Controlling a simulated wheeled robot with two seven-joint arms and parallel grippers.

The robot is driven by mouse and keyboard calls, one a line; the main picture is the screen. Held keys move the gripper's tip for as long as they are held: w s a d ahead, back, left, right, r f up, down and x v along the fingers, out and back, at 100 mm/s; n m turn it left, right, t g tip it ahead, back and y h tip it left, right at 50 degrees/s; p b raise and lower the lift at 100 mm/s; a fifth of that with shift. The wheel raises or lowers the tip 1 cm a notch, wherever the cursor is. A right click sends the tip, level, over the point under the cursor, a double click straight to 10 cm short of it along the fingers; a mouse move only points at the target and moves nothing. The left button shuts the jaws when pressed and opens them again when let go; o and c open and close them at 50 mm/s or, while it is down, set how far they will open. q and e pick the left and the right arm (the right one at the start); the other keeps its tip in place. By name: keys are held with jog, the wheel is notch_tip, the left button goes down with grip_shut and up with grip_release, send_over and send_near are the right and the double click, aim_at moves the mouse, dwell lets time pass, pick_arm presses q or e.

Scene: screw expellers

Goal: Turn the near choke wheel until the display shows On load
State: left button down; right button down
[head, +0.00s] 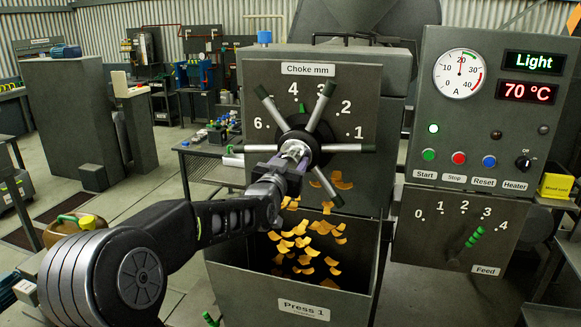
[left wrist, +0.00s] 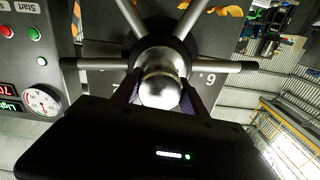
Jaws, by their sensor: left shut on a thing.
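The choke wheel (head: 330,148) is a dark hub with several metal spokes ending in dark grips, on the panel labelled "Choke mm" (head: 307,69). A green pointer mark shows just below the 4 on its scale. My left gripper (head: 296,150) is shut on the wheel's hub; in the left wrist view its fingers sit on both sides of the round metal hub end (left wrist: 160,88). The display (head: 534,62) reads "Light" in green, with "70 °C" in red below. The ammeter (head: 460,75) needle points near 20. My right gripper is not in view.
Curved yellow flakes fall into the open "Press 1" bin (head: 303,308) below the wheel. The control panel at right has Start, Stop, Reset and Heater controls. A feed lever (head: 474,237) with a green grip points near 3. A yellow box (head: 556,186) stands far right.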

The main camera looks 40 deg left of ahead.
pick_arm(q)
jog(key=shift+f+m+b, duration=0.15)
jog(key=shift+m+b, duration=0.6)
jog(key=shift+m, duration=0.35)
jog(key=shift+m+b, duration=0.4)
jog(key=shift+m, duration=0.7)
jog(key=c, duration=0.6)
grip_release()
